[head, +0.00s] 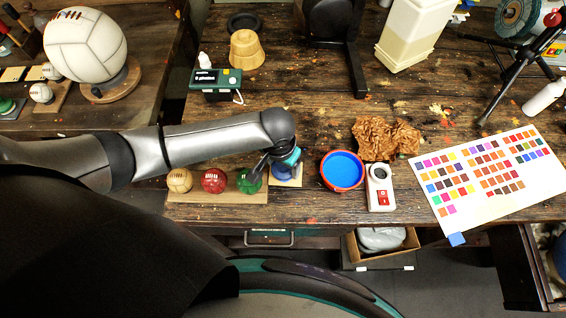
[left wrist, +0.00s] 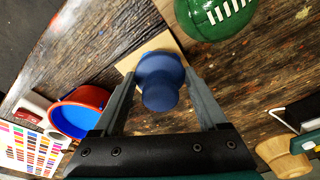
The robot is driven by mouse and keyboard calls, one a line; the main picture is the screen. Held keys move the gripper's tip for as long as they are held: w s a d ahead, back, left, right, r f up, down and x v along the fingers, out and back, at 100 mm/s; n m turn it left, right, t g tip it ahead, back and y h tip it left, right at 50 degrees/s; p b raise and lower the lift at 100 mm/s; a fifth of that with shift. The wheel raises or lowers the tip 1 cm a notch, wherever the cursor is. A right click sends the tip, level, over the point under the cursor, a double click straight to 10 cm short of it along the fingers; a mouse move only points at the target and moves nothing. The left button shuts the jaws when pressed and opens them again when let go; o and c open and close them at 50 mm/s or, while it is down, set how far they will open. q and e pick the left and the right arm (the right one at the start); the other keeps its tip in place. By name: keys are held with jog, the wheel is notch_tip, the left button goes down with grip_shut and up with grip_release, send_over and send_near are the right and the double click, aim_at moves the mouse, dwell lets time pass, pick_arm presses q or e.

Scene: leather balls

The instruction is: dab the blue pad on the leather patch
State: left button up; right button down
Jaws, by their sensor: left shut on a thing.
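The blue pad (left wrist: 160,78) has a round base and a knob, and shows between the two fingers of my left gripper (left wrist: 163,98) in the left wrist view. My left gripper is shut on it. In the head view the gripper (head: 284,162) partly covers the blue pad (head: 284,173). The leather patch (left wrist: 166,42) is a tan, flat piece under the pad; its edge also shows in the head view (head: 298,181). The pad overlaps the patch in both views; I cannot tell whether they touch. My right gripper is not in view.
A green ball (head: 249,181), a red ball (head: 213,181) and a tan ball (head: 179,181) stand in a row left of the pad. A red-rimmed dish of blue paint (head: 342,170) and a small white device (head: 381,189) are to the right. Crumpled brown paper (head: 386,138) lies behind.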

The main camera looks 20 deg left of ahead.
pick_arm(q)
jog(key=shift+s+f+p, duration=0.1)
jog(key=shift+p, duration=0.65)
dwell(1.7)
jog(key=shift+r+p, duration=0.2)
jog(key=shift+p, duration=0.4)
dwell(1.1)
notch_tip(320, 180, up, 5)
jog(key=p, duration=0.5)
jog(key=shift+p, duration=0.35)
jog(key=shift+r, duration=0.95)
